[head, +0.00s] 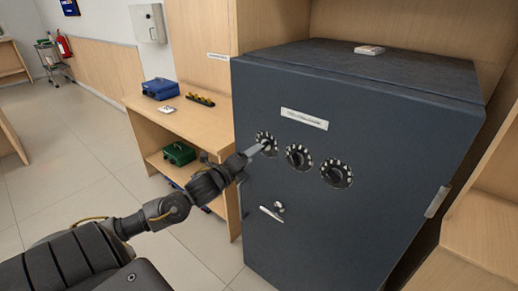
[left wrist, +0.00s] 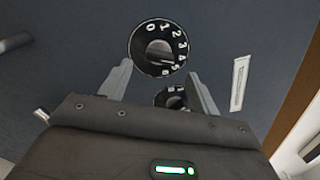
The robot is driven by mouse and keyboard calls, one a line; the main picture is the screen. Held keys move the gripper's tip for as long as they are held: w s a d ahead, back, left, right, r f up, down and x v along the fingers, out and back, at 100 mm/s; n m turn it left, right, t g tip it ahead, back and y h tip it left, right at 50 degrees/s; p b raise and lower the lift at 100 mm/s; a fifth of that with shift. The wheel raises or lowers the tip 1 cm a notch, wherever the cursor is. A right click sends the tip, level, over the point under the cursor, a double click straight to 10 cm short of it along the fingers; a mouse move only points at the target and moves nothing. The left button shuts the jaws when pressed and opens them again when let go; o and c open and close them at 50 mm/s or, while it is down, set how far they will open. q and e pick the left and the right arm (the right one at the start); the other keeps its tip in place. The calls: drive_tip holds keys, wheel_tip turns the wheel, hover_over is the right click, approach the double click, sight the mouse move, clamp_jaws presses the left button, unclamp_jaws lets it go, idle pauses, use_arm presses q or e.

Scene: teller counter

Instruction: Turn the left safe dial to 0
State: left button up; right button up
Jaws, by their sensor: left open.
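The left safe dial (head: 266,143) is black with white marks and sits leftmost in the row on the dark safe front. In the left wrist view the same dial (left wrist: 157,47) shows figures from 0 up to about 5 around a grey central knob; its pointer setting is too small to read surely. My left gripper (head: 254,150) is at this dial in the head view, its fingers partly covering the dial's edge. In the left wrist view its two fingers (left wrist: 160,80) are spread apart, with nothing between them gripped. My right gripper is not in view.
The middle dial (head: 298,157) and right dial (head: 336,173) sit close beside. A handle (head: 272,213) is below and a white label (head: 304,118) above. A wooden shelf unit (head: 205,122) with a blue box (head: 160,89) stands left of the safe (head: 370,215).

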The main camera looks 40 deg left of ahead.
sight(264, 146)
use_arm(q)
drive_tip(key=w, duration=0.4)
drive_tip(key=shift+w+p, duration=0.35)
drive_tip(key=shift+w, duration=0.05)
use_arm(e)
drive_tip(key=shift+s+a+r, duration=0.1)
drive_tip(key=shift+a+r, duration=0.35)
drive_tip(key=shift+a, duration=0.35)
use_arm(q)
drive_tip(key=shift+c, duration=0.4)
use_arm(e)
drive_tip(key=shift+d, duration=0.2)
use_arm(q)
drive_tip(key=c, duration=0.9)
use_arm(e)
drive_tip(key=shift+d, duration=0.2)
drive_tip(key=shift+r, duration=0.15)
